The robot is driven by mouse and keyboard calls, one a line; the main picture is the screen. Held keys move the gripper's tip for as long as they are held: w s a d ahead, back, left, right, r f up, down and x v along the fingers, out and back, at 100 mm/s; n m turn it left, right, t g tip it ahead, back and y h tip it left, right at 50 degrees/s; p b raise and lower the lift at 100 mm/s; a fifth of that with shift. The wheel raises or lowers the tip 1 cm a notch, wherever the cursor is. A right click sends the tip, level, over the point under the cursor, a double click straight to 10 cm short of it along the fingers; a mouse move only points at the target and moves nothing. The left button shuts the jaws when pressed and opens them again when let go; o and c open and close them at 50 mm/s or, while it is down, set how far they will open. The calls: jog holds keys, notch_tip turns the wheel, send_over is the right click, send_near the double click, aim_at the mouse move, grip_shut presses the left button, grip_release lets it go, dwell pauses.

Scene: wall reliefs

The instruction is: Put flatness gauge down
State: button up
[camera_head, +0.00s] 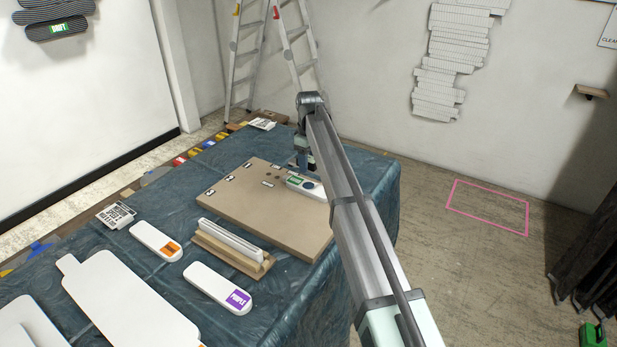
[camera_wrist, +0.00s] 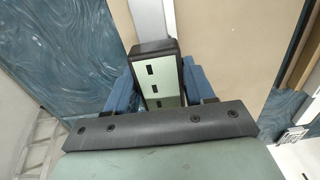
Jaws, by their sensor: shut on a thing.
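The flatness gauge (camera_head: 318,192) is a white, rounded bar with a green display and a dark blue round spot. It is at the right part of the brown board (camera_head: 238,205), level or nearly so. I cannot tell whether its underside touches the board. My gripper (camera_head: 304,170) comes down from above and is shut on the gauge. In the wrist view, the blue fingers of my gripper (camera_wrist: 160,90) flank a pale green and black block, and a white strip, probably the gauge (camera_wrist: 150,18), shows beyond it. My arm hides part of the board's right side.
A white bar in a wooden holder (camera_head: 232,248) stands at the board's front edge. White paddles with orange (camera_head: 156,241) and purple (camera_head: 218,287) labels lie on the blue cloth (camera_head: 150,275). A ladder (camera_head: 270,50) stands behind. The board's left middle is mostly clear.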

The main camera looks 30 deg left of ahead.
aim_at(309, 158)
jog(key=shift+f, duration=2.95)
jog(key=shift+f, duration=0.1)
jog(key=o, duration=1.1)
jog(key=shift+o, duration=0.2)
notch_tip(309, 158, up, 12)
jog(key=shift+r, duration=0.1)
